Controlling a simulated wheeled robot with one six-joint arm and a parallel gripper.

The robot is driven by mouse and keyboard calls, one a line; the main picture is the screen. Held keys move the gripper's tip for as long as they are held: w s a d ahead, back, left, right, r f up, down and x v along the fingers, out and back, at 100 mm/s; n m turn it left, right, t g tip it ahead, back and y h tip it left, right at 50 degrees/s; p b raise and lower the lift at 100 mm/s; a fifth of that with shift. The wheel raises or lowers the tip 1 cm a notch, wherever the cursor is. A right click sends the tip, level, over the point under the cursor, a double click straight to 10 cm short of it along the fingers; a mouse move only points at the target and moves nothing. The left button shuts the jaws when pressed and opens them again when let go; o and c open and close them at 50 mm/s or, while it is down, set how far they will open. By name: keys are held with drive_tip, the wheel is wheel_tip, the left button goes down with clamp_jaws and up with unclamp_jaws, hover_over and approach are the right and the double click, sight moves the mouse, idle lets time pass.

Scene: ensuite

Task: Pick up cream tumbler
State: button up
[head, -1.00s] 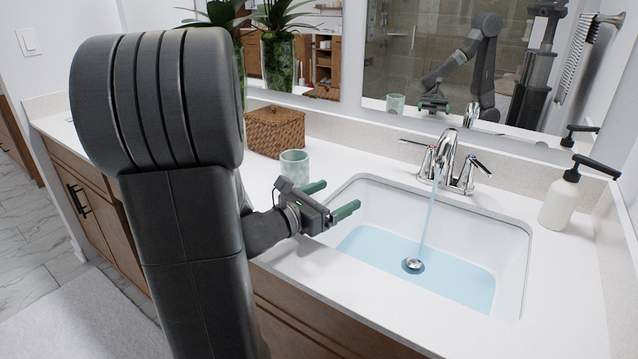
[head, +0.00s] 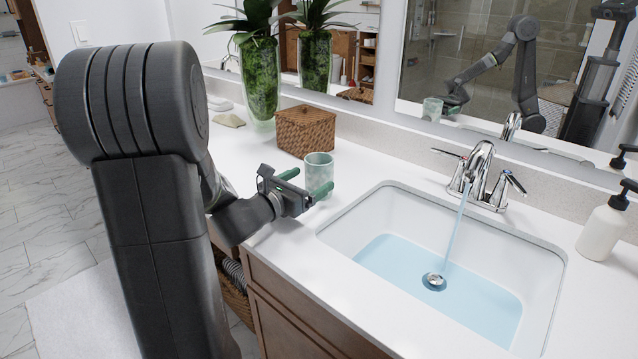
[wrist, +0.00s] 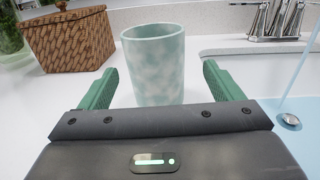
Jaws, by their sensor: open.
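The tumbler (head: 319,174) stands upright on the white counter, left of the sink. It looks pale green with cloudy cream patches, not plain cream. In the wrist view the tumbler (wrist: 155,66) is straight ahead, between the lines of the two green fingers. My gripper (head: 306,182) is open and empty, with its fingertips close to the tumbler's near side. In the wrist view my gripper (wrist: 158,88) has a finger on each side of the tumbler's lower part. I cannot tell whether either finger touches it.
A lidded wicker basket (head: 306,131) stands behind the tumbler. A plant in a green glass vase (head: 260,80) is farther back. The sink (head: 455,262) with running water, the faucet (head: 478,172) and a soap dispenser (head: 603,226) are to the right. The mirror (head: 480,70) is behind.

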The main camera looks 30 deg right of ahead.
drive_tip(key=p+x, duration=0.1)
drive_tip(key=x, duration=0.4)
drive_tip(key=shift+w+f, duration=0.1)
drive_tip(key=shift+w, duration=0.15)
drive_tip(key=shift+c, duration=0.3)
drive_tip(key=c, duration=1.1)
drive_tip(key=shift+c, duration=0.4)
drive_tip(key=shift+r, duration=0.2)
